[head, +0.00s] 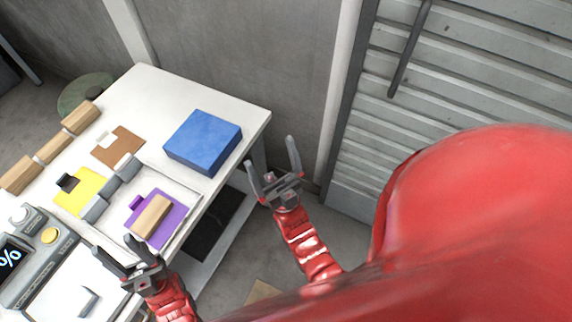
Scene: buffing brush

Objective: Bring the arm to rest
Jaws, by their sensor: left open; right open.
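My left gripper (122,258) is open and empty, near the table's front edge, beside the tray. My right gripper (273,160) is open and empty, past the table's right edge and to the right of the blue box. Both red arms come in from the lower part of the head view. A large red part of my own body fills the lower right.
A white table (146,88) holds a blue box (203,141), a tray (193,206) with a purple piece (172,209) and a wooden block (151,220), a yellow piece (85,186), a brown piece (118,151), and a grey device (50,262). A shutter (480,75) stands at right.

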